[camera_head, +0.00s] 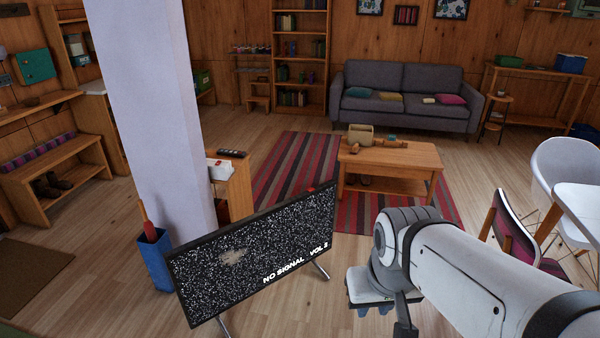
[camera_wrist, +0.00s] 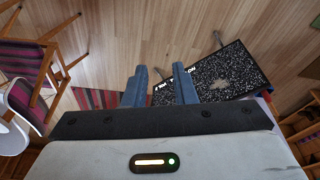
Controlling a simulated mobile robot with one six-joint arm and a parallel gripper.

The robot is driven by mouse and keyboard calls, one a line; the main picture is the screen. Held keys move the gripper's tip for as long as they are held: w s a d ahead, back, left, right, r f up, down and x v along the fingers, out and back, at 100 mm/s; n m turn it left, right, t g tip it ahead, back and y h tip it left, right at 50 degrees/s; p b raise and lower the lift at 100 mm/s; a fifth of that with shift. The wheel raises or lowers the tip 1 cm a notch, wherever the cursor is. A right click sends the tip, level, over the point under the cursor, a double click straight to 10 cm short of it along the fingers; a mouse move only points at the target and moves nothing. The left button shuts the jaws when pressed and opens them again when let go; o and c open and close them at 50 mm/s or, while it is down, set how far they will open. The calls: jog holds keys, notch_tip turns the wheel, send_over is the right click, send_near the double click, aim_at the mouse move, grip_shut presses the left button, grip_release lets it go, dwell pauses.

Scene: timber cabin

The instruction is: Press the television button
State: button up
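The television (camera_head: 235,262) stands on thin metal legs in front of the pillar, its screen showing static with "NO SIGNAL" and a "VOL" text. A small red button-like piece (camera_head: 311,189) sits on its top edge near the right corner. The television also shows upside down in the wrist view (camera_wrist: 225,72), where I cannot make out the red piece. My gripper (camera_head: 372,309) is to the right of the television, apart from it. In the wrist view my gripper (camera_wrist: 158,72) has its two blue-grey fingers apart with nothing between them; the right finger overlaps the screen's near edge.
A white pillar (camera_head: 155,110) rises behind the television, with a blue bin (camera_head: 153,262) at its foot. A wooden coffee table (camera_head: 415,158) stands on a striped rug (camera_head: 290,160) behind. A chair (camera_head: 512,235) and white table (camera_head: 582,200) are at the right.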

grip_shut()
dwell(1.4)
